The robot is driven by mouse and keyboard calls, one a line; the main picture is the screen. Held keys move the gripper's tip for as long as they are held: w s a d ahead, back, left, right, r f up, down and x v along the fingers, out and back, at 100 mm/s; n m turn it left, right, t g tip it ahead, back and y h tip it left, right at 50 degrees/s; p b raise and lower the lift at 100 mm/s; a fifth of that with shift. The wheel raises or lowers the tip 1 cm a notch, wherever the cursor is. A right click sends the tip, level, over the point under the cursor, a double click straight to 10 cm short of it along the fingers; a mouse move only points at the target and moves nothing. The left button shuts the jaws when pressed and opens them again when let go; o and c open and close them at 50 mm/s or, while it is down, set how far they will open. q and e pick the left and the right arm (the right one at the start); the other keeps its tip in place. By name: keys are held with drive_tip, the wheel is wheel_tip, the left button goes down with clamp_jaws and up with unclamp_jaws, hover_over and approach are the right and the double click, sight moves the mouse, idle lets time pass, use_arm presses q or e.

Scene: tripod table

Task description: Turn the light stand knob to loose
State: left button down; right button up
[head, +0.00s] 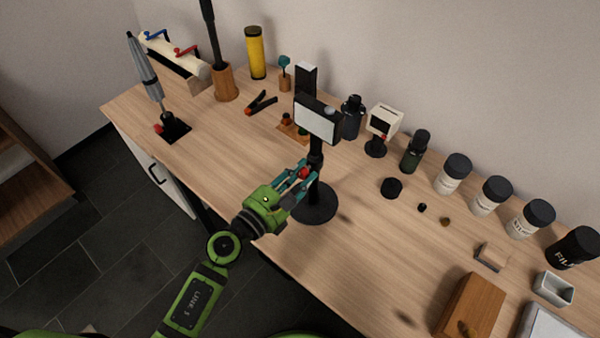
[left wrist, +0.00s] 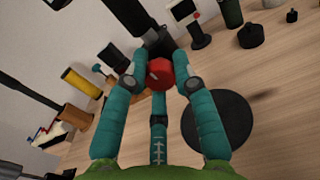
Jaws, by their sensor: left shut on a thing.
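The light stand (head: 316,190) is a black pole on a round black base (head: 313,208), with a white-faced lamp panel (head: 316,121) at its top. Its red knob (head: 304,172) is on the pole's near left side. My green left gripper (head: 298,179) with teal fingers is shut on the knob. The round base (left wrist: 217,122) shows to the right, below the fingers. My right gripper is not in view.
A row of dark-lidded jars (head: 453,174) stands along the wall to the right. A small white device (head: 384,121) and black bottle (head: 351,118) stand behind the stand. The tabletop right of the base is mostly clear.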

use_arm(q)
drive_tip(key=shift+r+n, duration=0.15)
drive_tip(key=shift+n, duration=0.15)
drive_tip(key=n+p, duration=0.1)
drive_tip(key=n, duration=0.1)
drive_tip(key=shift+w+n, duration=0.1)
drive_tip(key=shift+n, duration=0.3)
drive_tip(key=n+p, duration=0.1)
drive_tip(key=n, duration=0.4)
drive_tip(key=shift+p, duration=0.4)
drive_tip(key=n+p, duration=0.1)
drive_tip(key=n, duration=0.4)
drive_tip(key=shift+n, duration=0.4)
drive_tip(key=shift+n+p, duration=0.6)
drive_tip(key=shift+n, duration=1.6)
drive_tip(key=c, duration=1)
unclamp_jaws()
